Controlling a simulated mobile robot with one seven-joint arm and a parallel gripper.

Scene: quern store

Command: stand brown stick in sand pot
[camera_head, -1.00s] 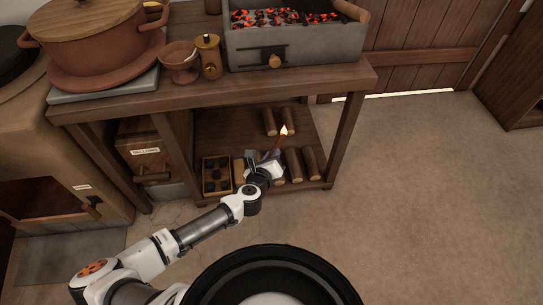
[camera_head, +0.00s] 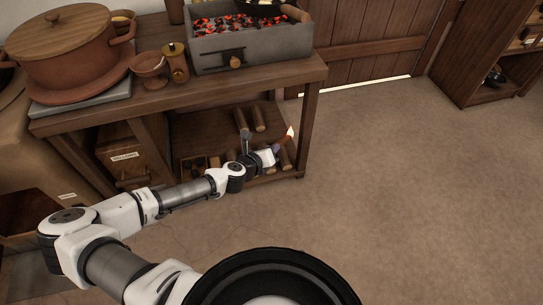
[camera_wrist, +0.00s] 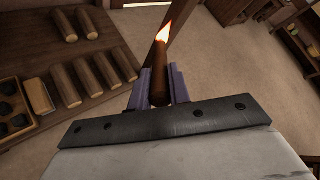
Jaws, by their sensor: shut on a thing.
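A brown stick (camera_wrist: 158,74) with a burning tip stands between the fingers of my gripper (camera_wrist: 160,92) in the wrist view. The fingers are shut on its lower part, and the flame points away from my wrist. In the head view my gripper (camera_head: 270,154) is low by the bench's right front leg, and the stick (camera_head: 283,141) tilts up to the right with its flame clear of the fingers. I cannot make out a pot that is surely the sand pot; a footed clay bowl (camera_head: 150,65) stands on the bench top, its contents unclear.
The bench (camera_head: 120,103) carries a large lidded pot (camera_head: 75,55), a brass canister (camera_head: 176,66) and a brazier (camera_head: 270,52) of glowing coals. Logs (camera_wrist: 90,75) and a divided box (camera_wrist: 15,105) lie on the lower shelf. The floor (camera_head: 400,190) to the right is clear.

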